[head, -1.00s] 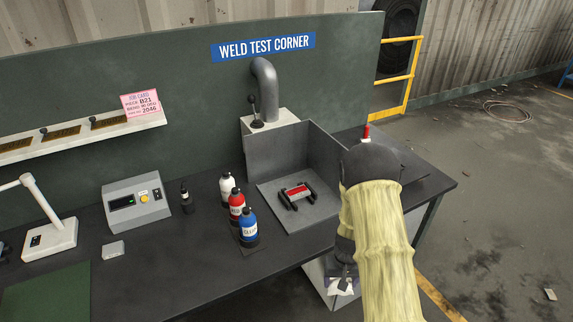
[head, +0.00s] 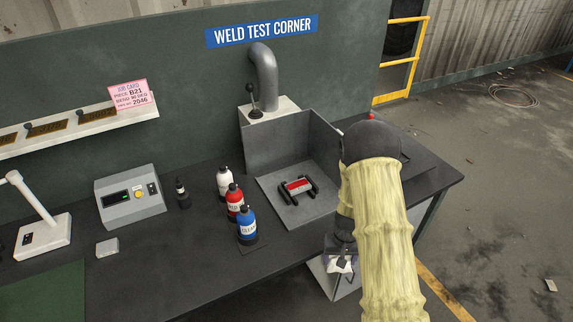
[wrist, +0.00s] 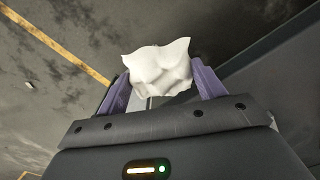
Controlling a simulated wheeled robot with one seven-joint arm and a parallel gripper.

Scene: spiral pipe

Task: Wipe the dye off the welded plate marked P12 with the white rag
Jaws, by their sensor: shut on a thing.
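My gripper (wrist: 155,88) is shut on the white rag (wrist: 158,62), which is bunched up between the two purple fingers in the wrist view. In the head view the rag (head: 341,263) shows small below my arm, by the bench's front edge. A plate with a red patch on top (head: 299,186) sits on a dark stand in the grey fume booth (head: 275,150). No P12 marking is readable from here. My gripper is apart from the plate, in front of it and to its right.
White, red and blue bottles (head: 247,225) stand left of the booth. A grey meter box (head: 130,196), a small dark bottle (head: 183,194) and a white lamp (head: 42,232) are further left. A lever (head: 254,97) stands behind the booth. The bench front between is clear.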

